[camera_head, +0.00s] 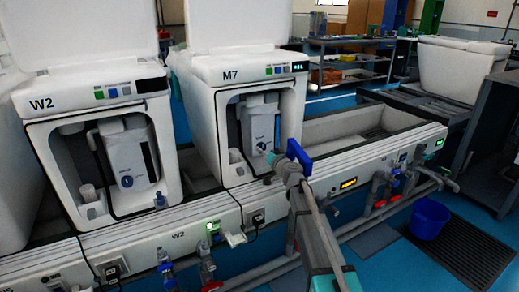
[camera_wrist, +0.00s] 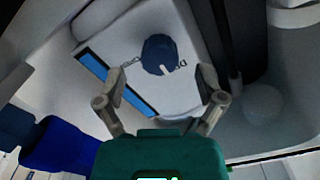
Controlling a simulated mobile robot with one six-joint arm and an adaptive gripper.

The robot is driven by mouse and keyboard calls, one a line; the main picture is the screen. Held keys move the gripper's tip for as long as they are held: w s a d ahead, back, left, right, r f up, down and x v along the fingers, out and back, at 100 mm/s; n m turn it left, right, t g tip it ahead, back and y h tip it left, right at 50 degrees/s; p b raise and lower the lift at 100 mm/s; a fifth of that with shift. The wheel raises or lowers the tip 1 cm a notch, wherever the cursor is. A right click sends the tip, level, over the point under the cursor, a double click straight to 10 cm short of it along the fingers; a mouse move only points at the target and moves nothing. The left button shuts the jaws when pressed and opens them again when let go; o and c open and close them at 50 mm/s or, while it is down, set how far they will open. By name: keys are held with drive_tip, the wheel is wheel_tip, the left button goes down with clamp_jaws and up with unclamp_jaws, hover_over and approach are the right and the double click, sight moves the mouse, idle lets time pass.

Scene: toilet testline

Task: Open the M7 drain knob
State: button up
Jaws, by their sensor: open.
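The M7 toilet unit (camera_head: 222,120) stands in the middle of the head view, with a white tank (camera_head: 259,122) inside its open front. In the wrist view, the drain knob (camera_wrist: 158,52) is a round dark blue knob with a white mark, on the white tank face (camera_wrist: 178,98) beside a light blue strip. My gripper (camera_wrist: 160,90) is open, with one finger on each side of the tank face below the knob. The fingers appear apart from the knob. In the head view, my gripper (camera_head: 274,158) is at the front of the M7 opening.
The W2 unit (camera_head: 92,97) stands to the left. The white opening wall (camera_wrist: 280,90) is close on the right in the wrist view. A ledge with pipes and valves runs below the units. A blue bucket (camera_head: 429,219) stands on the floor at right.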

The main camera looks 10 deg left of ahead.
drive_tip(key=shift+x, duration=1.45)
